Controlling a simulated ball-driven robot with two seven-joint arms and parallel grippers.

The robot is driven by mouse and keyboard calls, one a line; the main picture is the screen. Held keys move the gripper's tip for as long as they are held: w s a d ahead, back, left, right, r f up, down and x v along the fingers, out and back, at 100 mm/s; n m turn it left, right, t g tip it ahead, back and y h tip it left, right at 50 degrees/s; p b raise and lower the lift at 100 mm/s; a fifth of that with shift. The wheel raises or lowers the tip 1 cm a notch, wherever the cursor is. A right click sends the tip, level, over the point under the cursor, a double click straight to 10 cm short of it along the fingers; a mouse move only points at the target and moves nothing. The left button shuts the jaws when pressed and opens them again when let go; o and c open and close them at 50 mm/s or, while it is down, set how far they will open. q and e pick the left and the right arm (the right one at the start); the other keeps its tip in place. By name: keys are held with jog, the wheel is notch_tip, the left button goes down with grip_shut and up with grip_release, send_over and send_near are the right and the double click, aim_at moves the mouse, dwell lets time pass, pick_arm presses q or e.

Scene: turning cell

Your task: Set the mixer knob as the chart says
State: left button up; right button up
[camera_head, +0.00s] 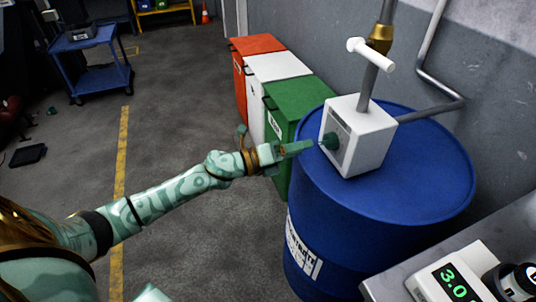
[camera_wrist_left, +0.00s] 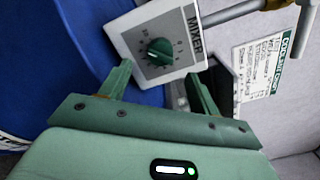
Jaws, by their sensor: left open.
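The white mixer box (camera_head: 357,137) stands on a blue drum, with a dark green knob (camera_head: 330,141) on its left face. In the left wrist view the box face (camera_wrist_left: 187,58) reads MIXER, and the round green knob (camera_wrist_left: 160,51) has a dial of small marks around it. The knob's exact setting is too small to read. My left gripper (camera_head: 308,146) is open and points at the knob. In the wrist view its fingers (camera_wrist_left: 159,72) are spread below the knob, apart from it. A white chart (camera_wrist_left: 262,69) with a green band shows behind; its lines are unreadable.
The blue drum (camera_head: 427,190) stands below the box, with grey pipes and a white tap handle (camera_head: 371,54) above. Green (camera_head: 297,104), white and orange bins stand along the wall. A scale display (camera_head: 457,285) sits at bottom right.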

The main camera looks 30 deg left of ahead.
pick_arm(q)
jog(key=v, duration=0.9)
